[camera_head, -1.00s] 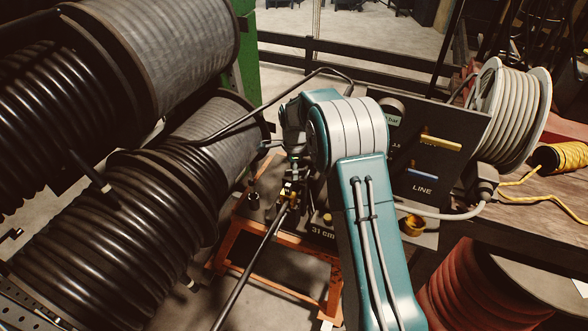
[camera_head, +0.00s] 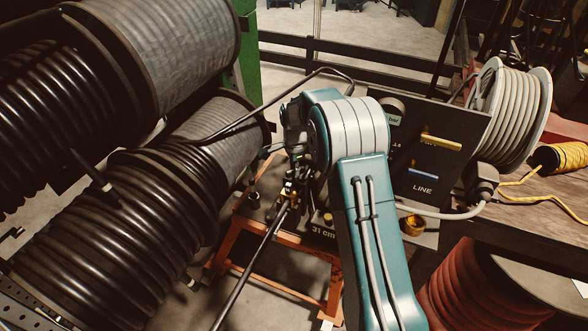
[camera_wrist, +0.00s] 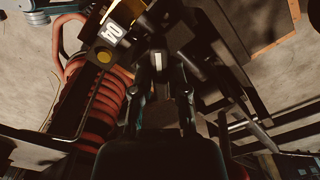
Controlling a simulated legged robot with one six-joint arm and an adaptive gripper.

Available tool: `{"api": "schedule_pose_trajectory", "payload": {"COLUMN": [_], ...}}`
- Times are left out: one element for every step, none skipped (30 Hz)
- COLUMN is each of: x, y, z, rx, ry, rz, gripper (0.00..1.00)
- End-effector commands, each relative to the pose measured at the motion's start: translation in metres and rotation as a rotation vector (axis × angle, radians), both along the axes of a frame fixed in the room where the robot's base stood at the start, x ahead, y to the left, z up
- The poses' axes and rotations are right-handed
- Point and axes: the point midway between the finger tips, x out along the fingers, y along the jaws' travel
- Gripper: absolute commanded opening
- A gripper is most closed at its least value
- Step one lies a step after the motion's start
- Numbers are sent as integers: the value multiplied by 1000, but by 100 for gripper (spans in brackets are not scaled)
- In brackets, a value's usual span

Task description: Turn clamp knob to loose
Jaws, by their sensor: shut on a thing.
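My gripper (camera_head: 292,160) is at the crimper bench, beyond my teal arm link, which hides part of the bench. In the wrist view its two fingers (camera_wrist: 171,72) are closed in on a dark part among the clamp fittings. This part appears to be the clamp knob; it is mostly hidden between the fingers and in shadow, so its turn angle cannot be read. A brass-coloured fitting (camera_head: 288,190) sits just below the gripper, with a black hose (camera_head: 247,262) running down from it toward the lower left.
Large black hose reels (camera_head: 110,230) stand close on the left. A control panel (camera_head: 428,160) with yellow and blue levers is on the right, beside a pale hose spool (camera_head: 515,112). The orange bench frame (camera_head: 282,285) is below. A red coiled hose (camera_wrist: 95,95) shows in the wrist view.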

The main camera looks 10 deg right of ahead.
Motion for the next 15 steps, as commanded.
{"api": "schedule_pose_trajectory", "payload": {"x": [2,2,2,2,2,2,2,2,2,2,2,2,3,3,3], "y": [-3,-3,-3,-3,-3,-3,-4,-4,-4,-4,-4,-4,-4,-4,-4], "z": [0,0,0,0,0,0,0,0,0,0,0,0,0,0,0], "rx": [-3,-2,-3,-3,-3,-3,-3,-3,-2,-3,-3,-3,-3,-4,-4], "ry": [-6,-7,-7,-7,-7,-7,-8,-8,-8,-8,-8,-9,-9,-9,-9], "rz": [41,70,108,136,165,202,231,260,297,326,355,392,421,450,487], "gripper": [0,0,0,0,0,0,0,0,0,0,0,0,0,0,0]}}
